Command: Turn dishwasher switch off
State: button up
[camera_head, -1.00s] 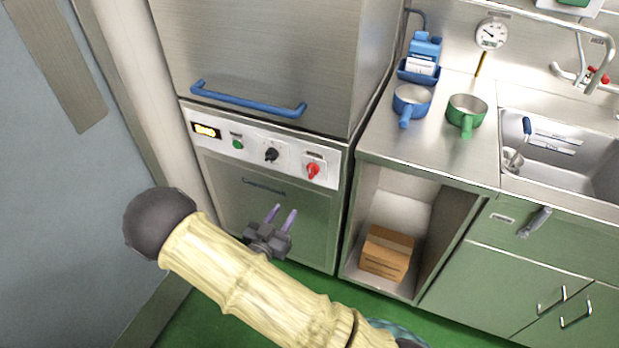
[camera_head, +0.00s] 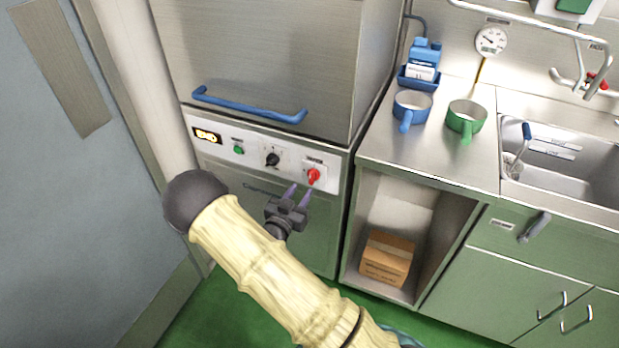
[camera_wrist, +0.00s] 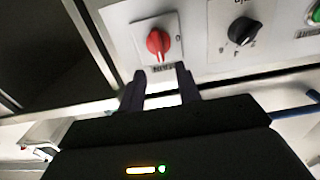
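The dishwasher (camera_head: 255,60) has a front control panel with a red rotary switch (camera_head: 313,176) at its right end. In the wrist view the red switch (camera_wrist: 158,42) sits on a grey square plate, just beyond the fingertips. My gripper (camera_head: 301,190) is open, with its two purple fingers pointing at the panel just below and left of the red switch. In the wrist view my gripper (camera_wrist: 160,85) has a gap between its dark fingers, nothing is between them, and the switch lies in line with that gap. Contact with the switch is not visible.
A black knob (camera_head: 272,159), a green button (camera_head: 238,149) and a lit display (camera_head: 207,135) share the panel. A blue handle (camera_head: 250,105) juts out above. A counter (camera_head: 440,165) with a blue pot (camera_head: 412,105) and a green pot (camera_head: 466,118) stands right; a cardboard box (camera_head: 387,258) sits below.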

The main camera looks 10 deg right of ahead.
aim_at(310, 177)
jog(key=x, duration=0.7)
grip_shut()
